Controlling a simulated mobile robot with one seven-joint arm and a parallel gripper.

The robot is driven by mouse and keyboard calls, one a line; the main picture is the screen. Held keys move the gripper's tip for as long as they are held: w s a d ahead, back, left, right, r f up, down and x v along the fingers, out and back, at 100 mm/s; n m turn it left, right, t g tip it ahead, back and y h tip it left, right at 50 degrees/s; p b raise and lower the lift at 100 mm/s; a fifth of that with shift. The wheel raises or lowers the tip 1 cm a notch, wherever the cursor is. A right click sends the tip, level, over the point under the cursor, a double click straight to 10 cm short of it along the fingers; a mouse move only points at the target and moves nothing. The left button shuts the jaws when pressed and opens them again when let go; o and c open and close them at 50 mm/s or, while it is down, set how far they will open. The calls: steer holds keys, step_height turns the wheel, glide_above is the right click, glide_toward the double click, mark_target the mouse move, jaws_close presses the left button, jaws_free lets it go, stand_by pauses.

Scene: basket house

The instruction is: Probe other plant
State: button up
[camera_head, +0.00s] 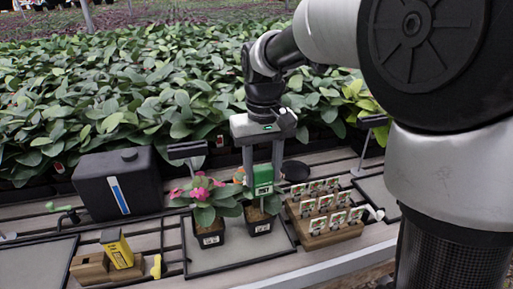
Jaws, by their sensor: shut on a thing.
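Two potted plants stand side by side on a grey mat (222,258). The left plant (205,207) has pink flowers and a black pot with a white label. The right plant (258,222) has green leaves and a similar black pot, with an orange spot near its top left. My gripper (262,170) points down over the right plant and is shut on a green meter (263,178). The meter is upright, its lower end just above or among the right plant's leaves. Whether its tip touches the soil cannot be told.
A yellow device (117,247) stands in a wooden block (91,267) at the lower left. A black tank (116,183) with a blue strip stands behind it. A wooden rack (325,235) of several tags is close to the right. Dense leafy plants fill the back.

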mark_target(262, 191)
steer(key=shift+w+f+b, duration=0.2)
steer(key=shift+f+b, duration=0.25)
steer(key=shift+f, duration=0.55)
steer(key=shift+w+f+b, duration=0.2)
steer(key=shift+f+b, duration=0.2)
steer(key=shift+f, duration=0.65)
steer(key=shift+s+f+b, duration=0.2)
steer(key=shift+f+b, duration=0.2)
steer(key=shift+f, duration=0.15)
steer(key=shift+s+f+b, duration=0.15)
steer(key=shift+f+b, duration=0.2)
steer(key=shift+f, duration=0.15)
steer(key=o, duration=1.1)
steer(key=shift+o, duration=0.2)
